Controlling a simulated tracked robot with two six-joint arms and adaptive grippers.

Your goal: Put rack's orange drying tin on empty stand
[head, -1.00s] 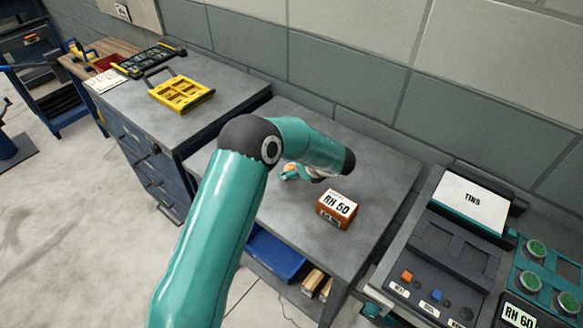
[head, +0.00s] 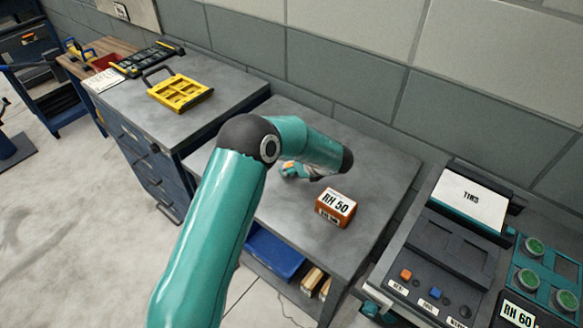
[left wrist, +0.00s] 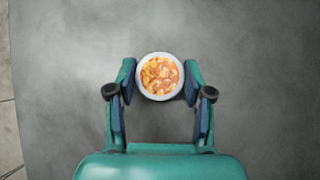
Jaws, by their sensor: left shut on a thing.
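My left gripper (left wrist: 160,78) is shut on a round tin (left wrist: 160,56) with a pale rim and orange grains inside. The tin sits between the two fingertips, seen from above in the left wrist view. In the head view my left gripper (head: 300,171) is low over the grey table, mostly hidden by my arm, with a bit of orange at it. I cannot tell whether the tin touches the tabletop. No empty stand can be clearly made out; part of the table is hidden behind my arm. My right gripper is not in view.
A brown block marked RH 50 (head: 335,208) stands on the grey table (head: 385,165), right of the gripper. A dark TINS station (head: 455,252) is at right, beside a teal rack (head: 549,268) with green-topped tins. A yellow carrier (head: 181,93) is on the left cabinet.

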